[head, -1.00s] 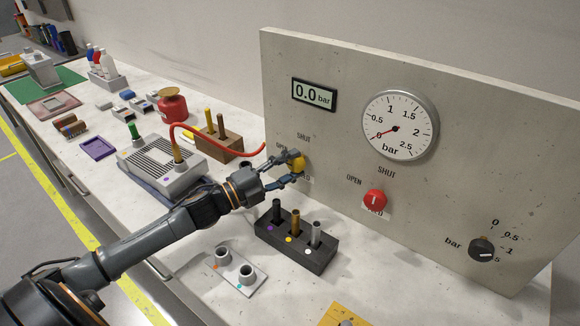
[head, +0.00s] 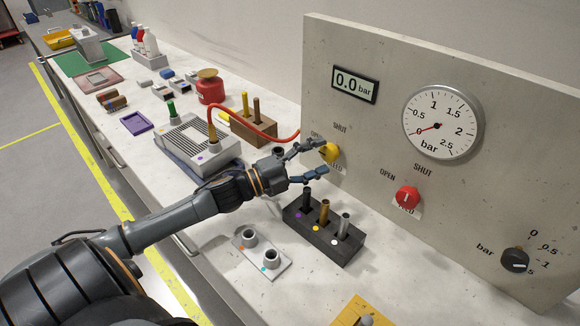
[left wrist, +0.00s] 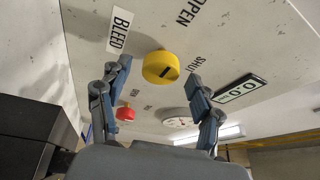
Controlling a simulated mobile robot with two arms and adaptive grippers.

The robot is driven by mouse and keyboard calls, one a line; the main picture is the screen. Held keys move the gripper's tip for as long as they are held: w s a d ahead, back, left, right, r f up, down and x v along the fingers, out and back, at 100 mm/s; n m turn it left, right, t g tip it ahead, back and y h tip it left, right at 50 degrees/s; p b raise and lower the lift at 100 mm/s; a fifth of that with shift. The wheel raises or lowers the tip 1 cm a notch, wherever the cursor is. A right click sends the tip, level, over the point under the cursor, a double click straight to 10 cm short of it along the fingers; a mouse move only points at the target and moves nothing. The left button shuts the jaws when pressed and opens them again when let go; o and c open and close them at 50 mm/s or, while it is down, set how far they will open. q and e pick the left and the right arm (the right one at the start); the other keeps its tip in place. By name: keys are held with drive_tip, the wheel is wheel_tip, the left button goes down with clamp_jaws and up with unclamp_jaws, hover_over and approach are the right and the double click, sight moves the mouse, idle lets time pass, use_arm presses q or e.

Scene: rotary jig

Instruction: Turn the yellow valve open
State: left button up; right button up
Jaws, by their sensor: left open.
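The yellow valve (head: 329,152) is a round knob on the grey upright panel (head: 380,170), with SHUT, OPEN and BLEED labels around it. It also shows in the left wrist view (left wrist: 160,66), with a dark mark on its face. My left gripper (head: 317,159) is open in front of it. In the left wrist view its fingers (left wrist: 157,85) are spread on either side of the knob, with gaps to both. The knob's exact setting is hard to read. The digital display (head: 355,84) shows 0.0 bar. My right gripper is not in view.
A red knob (head: 407,197) and a black knob (head: 515,260) sit further right on the panel, below a round gauge (head: 441,122). A dark block with three pegs (head: 317,238) stands below my gripper. A red hose (head: 262,140) runs behind it.

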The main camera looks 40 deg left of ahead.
use_arm(q)
drive_tip(key=v, duration=1)
drive_tip(key=shift+s+a, duration=0.15)
